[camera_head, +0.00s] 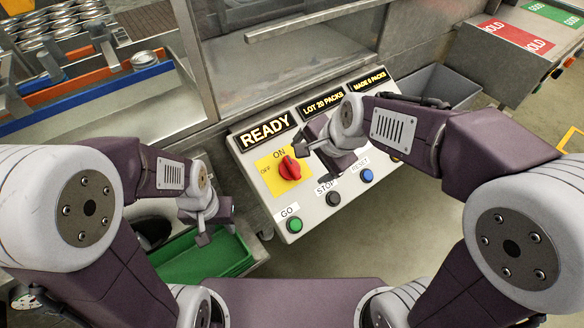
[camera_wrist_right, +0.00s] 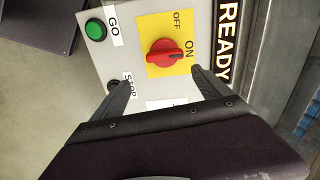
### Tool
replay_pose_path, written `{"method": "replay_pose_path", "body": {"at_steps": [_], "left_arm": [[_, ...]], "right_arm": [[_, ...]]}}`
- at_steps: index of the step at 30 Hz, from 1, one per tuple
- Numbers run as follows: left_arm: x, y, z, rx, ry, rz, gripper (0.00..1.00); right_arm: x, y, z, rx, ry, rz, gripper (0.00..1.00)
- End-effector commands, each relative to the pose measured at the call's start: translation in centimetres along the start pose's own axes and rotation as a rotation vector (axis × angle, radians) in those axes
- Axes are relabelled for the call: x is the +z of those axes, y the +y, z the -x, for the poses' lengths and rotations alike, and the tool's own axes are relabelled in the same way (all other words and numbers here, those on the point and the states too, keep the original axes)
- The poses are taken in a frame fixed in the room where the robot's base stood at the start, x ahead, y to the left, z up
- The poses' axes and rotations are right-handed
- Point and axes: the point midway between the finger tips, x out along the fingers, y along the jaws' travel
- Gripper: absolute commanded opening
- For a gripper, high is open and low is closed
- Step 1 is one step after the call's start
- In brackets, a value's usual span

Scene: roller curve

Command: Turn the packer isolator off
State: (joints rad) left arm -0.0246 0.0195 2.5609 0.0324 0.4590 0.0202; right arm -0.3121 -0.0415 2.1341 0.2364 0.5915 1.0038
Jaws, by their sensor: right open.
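The packer isolator is a red rotary knob (camera_head: 290,168) on a yellow plate (camera_head: 267,181), on the sloping grey control panel. In the right wrist view the knob (camera_wrist_right: 166,57) has its handle turned toward the ON label, with OFF to one side. My right gripper (camera_head: 316,154) is just right of the knob in the head view, open and empty. In the wrist view its two fingers (camera_wrist_right: 162,80) are spread, with the knob beyond and between them, apart from both. My left gripper (camera_head: 208,236) hangs over the green tray at lower left; its jaw opening is unclear.
The panel also has a green GO button (camera_head: 294,225), a black STOP button (camera_head: 333,199) and a blue RESET button (camera_head: 367,175). Above them is a READY display (camera_head: 265,132). A green tray (camera_head: 190,262) lies left of the panel; a grey bin (camera_head: 440,86) stands right.

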Motion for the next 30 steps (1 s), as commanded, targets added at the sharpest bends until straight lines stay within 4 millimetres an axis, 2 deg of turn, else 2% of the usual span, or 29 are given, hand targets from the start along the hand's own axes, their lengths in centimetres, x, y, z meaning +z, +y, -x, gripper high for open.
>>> {"method": "replay_pose_path", "body": {"at_steps": [1, 5, 7, 15, 20, 30], "left_arm": [[0.1, 0.0, -1.0, 0.0, 0.0, 0.0, 0.36], [0.1, 0.0, -0.8, 0.0, 0.001, 0.0, 0.36], [0.1, 0.0, -0.8, 0.0, 0.002, 0.0, 0.36], [0.2, 0.0, -2.4, 0.0, 0.002, 0.0, 0.36], [0.2, -0.1, -2.9, 0.0, 0.002, 0.0, 0.36], [0.2, -0.1, -3.0, 0.0, 0.002, 0.0, 0.36]], "right_arm": [[0.6, -0.8, -0.4, -0.025, -0.008, -0.042, 0.87], [0.9, -1.7, 0.1, -0.041, -0.016, -0.093, 0.87], [0.9, -1.6, -0.4, -0.038, -0.016, -0.093, 0.87], [1.0, -1.6, -6.0, -0.034, -0.016, -0.089, 0.87], [0.9, -1.8, -8.2, -0.036, -0.015, -0.09, 0.87], [0.9, -1.9, -8.9, -0.038, -0.014, -0.089, 0.87]]}}
